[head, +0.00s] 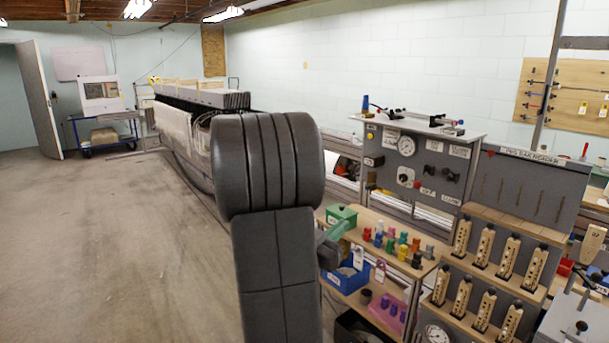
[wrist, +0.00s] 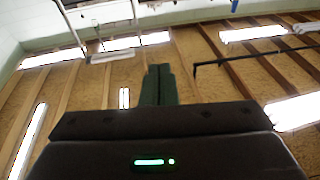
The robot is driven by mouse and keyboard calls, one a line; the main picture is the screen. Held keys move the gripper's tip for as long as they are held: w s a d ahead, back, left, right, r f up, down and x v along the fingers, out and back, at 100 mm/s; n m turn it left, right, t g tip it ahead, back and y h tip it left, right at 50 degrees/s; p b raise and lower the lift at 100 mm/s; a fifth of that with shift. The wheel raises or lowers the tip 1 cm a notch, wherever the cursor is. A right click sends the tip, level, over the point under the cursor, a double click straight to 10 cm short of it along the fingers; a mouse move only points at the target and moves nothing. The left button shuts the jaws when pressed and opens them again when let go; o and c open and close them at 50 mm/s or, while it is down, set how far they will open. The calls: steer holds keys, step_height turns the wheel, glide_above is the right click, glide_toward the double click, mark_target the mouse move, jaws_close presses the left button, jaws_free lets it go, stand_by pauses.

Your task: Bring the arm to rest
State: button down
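My gripper (wrist: 158,72) shows in the wrist view as two dark green fingers side by side, shut with nothing seen between them. Beyond them the wrist camera sees the ceiling, so it faces upward. In the head view my dark grey arm stands folded upright in the middle. The arm hides the rest of the wrist.
The bench holds colored spools (head: 390,243), a green box (head: 342,214) and a blue bin (head: 345,273). A grey gauge panel (head: 430,170) and a rack of wooden pieces (head: 485,245) stand right. A long loom (head: 185,115) stands behind. The left floor (head: 90,230) is clear.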

steer(key=s+a+f+n+g+y+b, duration=0.1)
steer(key=s+a+f+n+y+b, duration=0.1)
steer(key=f+y+b, duration=0.6)
steer(key=s+a+f+n+g+y+b, duration=0.1)
steer(key=f+n+b, duration=0.25)
steer(key=f, duration=0.75)
steer(key=s+a+f+n+g+y+b, duration=0.1)
steer(key=s+a+f+n+y+b, duration=0.1)
steer(key=f+y+b, duration=0.6)
steer(key=s+d+f+g+h+b, duration=0.2)
steer(key=s+f+g+b, duration=0.9)
steer(key=s+f, duration=1.4)
steer(key=shift+s+d+f+n+b, duration=0.3)
steer(key=shift+f+n+b, duration=0.2)
steer(key=shift+b, duration=0.55)
steer(key=shift+s, duration=0.15)
